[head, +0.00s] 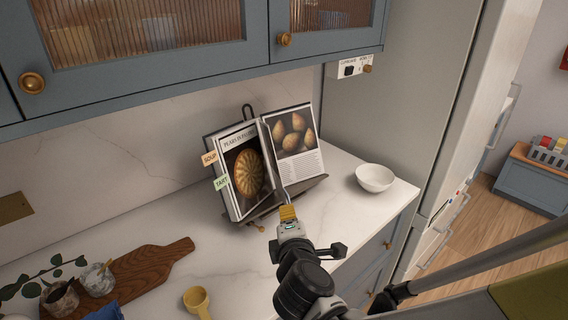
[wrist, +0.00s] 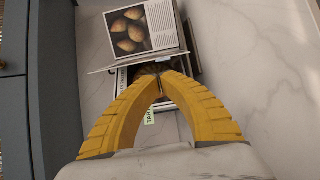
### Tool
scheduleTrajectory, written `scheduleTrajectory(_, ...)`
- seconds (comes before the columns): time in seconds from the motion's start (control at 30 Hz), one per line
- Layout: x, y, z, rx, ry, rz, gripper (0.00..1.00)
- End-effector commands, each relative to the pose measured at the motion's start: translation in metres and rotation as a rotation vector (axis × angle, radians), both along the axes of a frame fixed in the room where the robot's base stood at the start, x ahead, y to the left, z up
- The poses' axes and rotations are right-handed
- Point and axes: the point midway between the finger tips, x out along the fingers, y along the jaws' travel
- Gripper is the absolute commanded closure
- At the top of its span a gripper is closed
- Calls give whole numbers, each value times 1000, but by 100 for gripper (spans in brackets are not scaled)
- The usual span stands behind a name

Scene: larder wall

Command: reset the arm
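My gripper (head: 287,212) is in front of the lower middle of an open cookbook (head: 297,143) on a dark stand (head: 300,192). In the wrist view its two yellow fingers (wrist: 160,76) curve inward and their tips come together, with nothing clearly seen between them. The book also shows beyond the tips in the wrist view (wrist: 145,32). Its right page has a picture of pears; its left page (head: 247,172) has a round tart and stands at an angle. Whether the fingertips touch the book cannot be told.
A white bowl (head: 374,178) stands on the counter to the right. Blue cabinets (head: 180,50) hang above. Bare counter lies between book and bowl.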

Motion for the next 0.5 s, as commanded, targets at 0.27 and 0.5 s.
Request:
scheduleTrajectory(0.27,-17,-98,4,388,197,-326,100)
scheduleTrajectory(0.5,-92,-184,-2,977,420,-793,100)
